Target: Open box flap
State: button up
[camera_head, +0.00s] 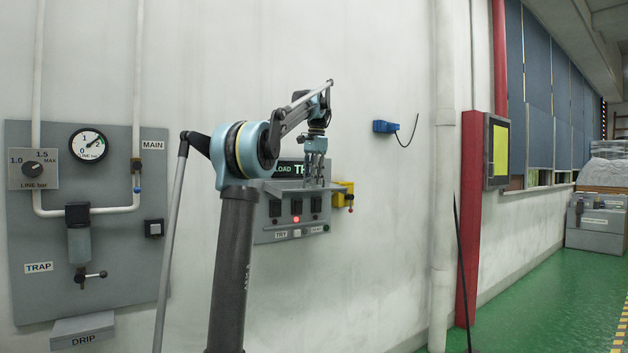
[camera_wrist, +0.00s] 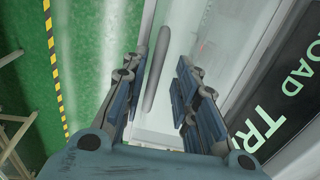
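No box flap can be made out clearly. A grey wall box (camera_head: 263,225) carries a black sign with the letters "LOAD TR", dark sockets, a lit red lamp and a "TRY" label; my arm hides part of it. Its sign (camera_wrist: 290,85) fills the right of the wrist view. A small yellow box (camera_head: 344,190) adjoins its right side. My gripper (camera_head: 316,170) is in front of the grey box's upper part, pointing down. In the wrist view my gripper (camera_wrist: 160,80) has its fingers apart with nothing between them. Whether it touches the box cannot be told.
A grey panel (camera_head: 105,235) with gauge, pipes and trap is on the wall at left, with a drip tray (camera_head: 82,333) below. A blue box (camera_head: 385,126) with a cable hangs at right. A red post (camera_head: 470,220) and white pipe stand beyond. Green floor (camera_head: 545,300) is open at right.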

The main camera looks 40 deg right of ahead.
jog(key=shift+s+r, duration=0.1)
jog(key=shift+r, duration=0.05)
notch_tip(320, 180, up, 12)
jog(key=s, duration=0.1)
jog(key=shift+f, duration=0.25)
dwell(0.6)
jog(key=shift+s, duration=0.1)
dwell(0.5)
